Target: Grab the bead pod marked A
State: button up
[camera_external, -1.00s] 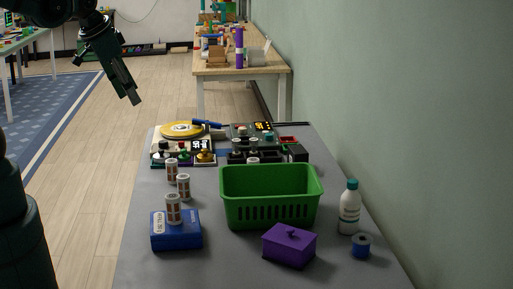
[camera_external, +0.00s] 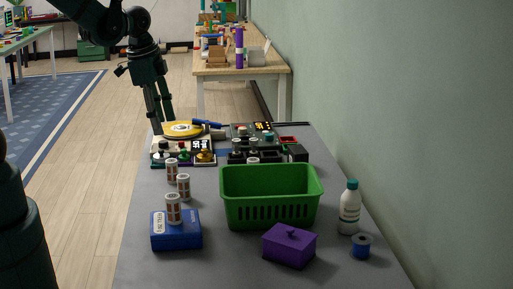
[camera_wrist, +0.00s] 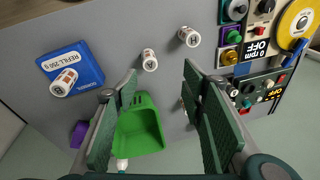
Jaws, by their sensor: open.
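The bead pod marked A (camera_wrist: 149,60) is a small white-capped cylinder with a brown-and-white body, upright on the grey table; it is the middle of three pods at the left in the external view (camera_external: 183,187). A similar pod (camera_wrist: 189,37), whose letter looks like H, stands beyond it, also at the left in the external view (camera_external: 171,170).
A green basket (camera_external: 270,213) stands right of the pods, with a purple lidded box (camera_external: 289,246), a bottle (camera_external: 349,208) and a blue spool (camera_external: 361,246) near it. A yellow turntable (camera_external: 182,130) and control panels fill the far end. A wall bounds the right.

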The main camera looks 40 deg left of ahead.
aim_at(183, 176)
jog(key=w+d+f+m, duration=0.1)
jog(key=f+m, duration=0.1)
jog(key=f, duration=0.1)
jog(key=w+d+f+m+g, duration=0.1)
jog(key=f, duration=0.3)
jog(key=w+d+f+m+g, duration=0.1)
jog(key=d+f+m, duration=0.1)
jog(key=f, duration=0.2)
jog(key=shift+w+d+f+m+b, duration=0.1)
jog(key=shift+w+m+b, duration=0.2)
jog(key=shift+d+f+m+g, duration=0.15)
jog(key=shift+f+m+g, duration=0.15)
jog(key=shift+f, duration=0.25)
jog(key=shift+f, duration=0.15)
jog(key=shift+f, duration=1.2)
jog(key=shift+f+b, duration=0.1)
jog(key=shift+b, duration=0.2)
jog(key=shift+f+b, duration=0.65)
jog(key=shift+f, duration=1.85)
jog(key=shift+c, duration=0.6)
jog(key=c, duration=0.9)
